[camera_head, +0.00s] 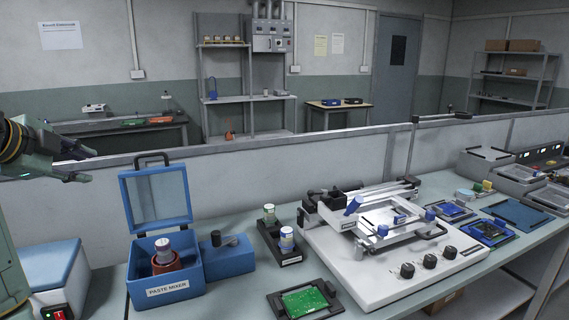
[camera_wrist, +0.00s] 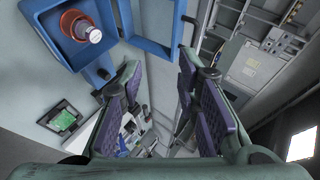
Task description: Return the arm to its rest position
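My gripper (camera_head: 88,166) is at the left edge of the head view, raised above the bench and left of the blue paste mixer (camera_head: 168,292). In the wrist view the two purple-padded fingers (camera_wrist: 160,82) stand apart with nothing between them. The paste mixer's lid (camera_head: 157,197) stands open. A white-and-grey jar (camera_head: 162,249) sits upright in a red holder (camera_head: 166,264) inside the mixer. The same jar (camera_wrist: 88,31) shows at the upper left of the wrist view.
A low partition (camera_head: 270,150) runs behind the bench. A blue box (camera_head: 228,262), a jar rack (camera_head: 286,259), a green circuit board (camera_head: 305,301) and a white stencil printer (camera_head: 400,284) stand right of the mixer. A blue-topped white box (camera_head: 50,264) stands below my gripper.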

